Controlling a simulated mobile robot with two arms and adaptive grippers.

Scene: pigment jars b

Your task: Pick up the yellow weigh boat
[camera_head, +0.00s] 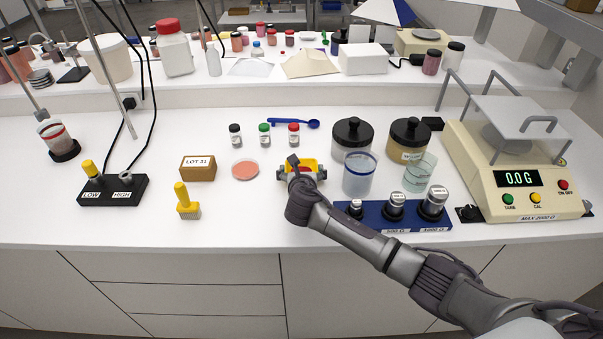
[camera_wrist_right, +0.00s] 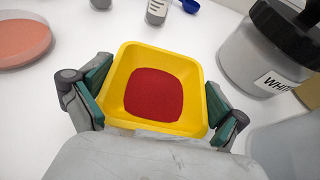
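The yellow weigh boat (camera_head: 309,165) is a flared square tray with red powder in it. It shows large and near in the right wrist view (camera_wrist_right: 128,75). My right gripper (camera_head: 301,174) is at the boat, with one finger on either side of it. In the right wrist view my right gripper's fingers (camera_wrist_right: 158,100) lie right against or very close to the boat's left and right rims. I cannot tell whether they press on it. In the head view the gripper and wrist hide part of the boat and what is under it. My left gripper is not in view.
A pink-filled dish (camera_head: 245,169) lies left of the boat, with small jars (camera_head: 265,134) behind. A clear beaker (camera_head: 359,176) and blue weight block (camera_head: 375,215) stand close on the right.

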